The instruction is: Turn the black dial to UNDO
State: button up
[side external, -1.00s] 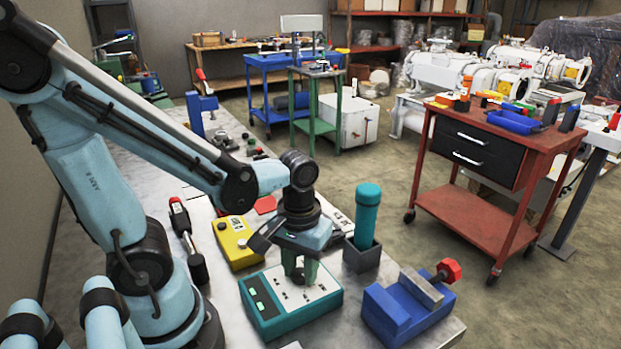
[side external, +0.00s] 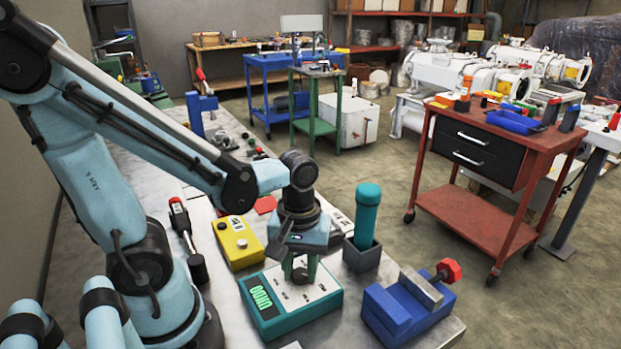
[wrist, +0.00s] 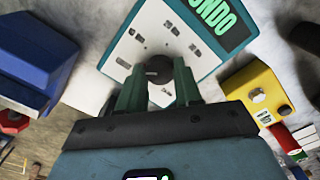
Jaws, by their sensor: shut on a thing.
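The teal box with a white top (side external: 318,289) stands on the bench under my gripper. Its green display (side external: 262,298) reads UNDO, and the same word shows in the wrist view (wrist: 215,22). The black dial (wrist: 158,68) sits on the white top between my fingertips. My gripper (side external: 300,272) points down at the box and is shut on the dial, with a green finger on each side of it (wrist: 157,90). The fingers hide part of the dial.
A yellow box (side external: 237,243) stands behind and left of the teal box. A teal cylinder (side external: 367,212) stands in a dark holder. A blue vise (side external: 405,308) is at the right, near the bench edge. A red-handled tool (side external: 187,236) lies at left.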

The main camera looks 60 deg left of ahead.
aim_at(302, 272)
jog(key=o, duration=1)
jog(key=shift+o, duration=0.2)
jog(key=shift+r, duration=0.1)
notch_tip(302, 272, up, 12)
dwell(0.4)
jog(key=w+f+m+t, duration=0.3)
jog(key=w+m+t, duration=0.2)
jog(key=m, duration=0.5)
jog(key=shift+w+a+t, duration=0.2)
jog(key=shift+w+t, duration=0.2)
jog(key=shift+t, duration=0.7)
